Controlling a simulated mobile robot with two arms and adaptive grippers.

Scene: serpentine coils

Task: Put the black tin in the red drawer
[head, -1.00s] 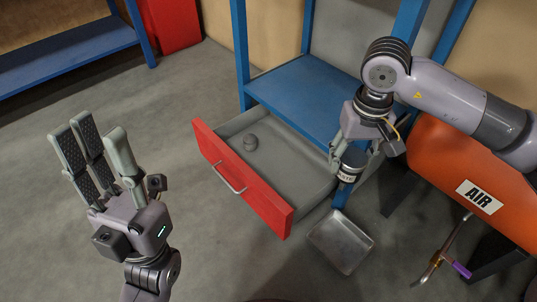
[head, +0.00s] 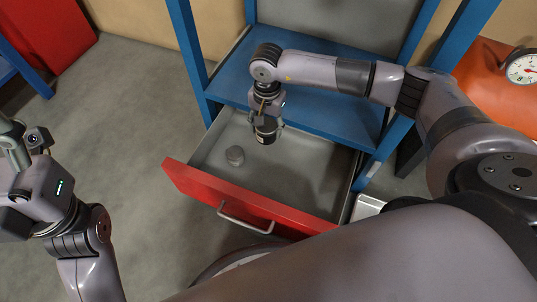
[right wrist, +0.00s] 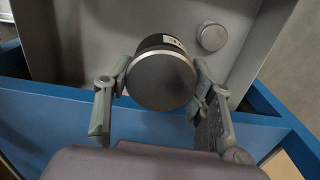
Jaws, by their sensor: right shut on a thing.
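The black tin (head: 267,134) is between the fingers of my right gripper (head: 265,125), over the back part of the open red drawer (head: 240,203). In the right wrist view the tin's round grey end (right wrist: 163,82) faces the camera, with a finger on each side of the right gripper (right wrist: 160,90). I cannot tell whether the tin touches the drawer floor. My left gripper (head: 14,145) is at the left edge, its fingers mostly cut off.
The blue shelf (head: 310,100) overhangs the drawer's back. The drawer floor's right part is clear.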

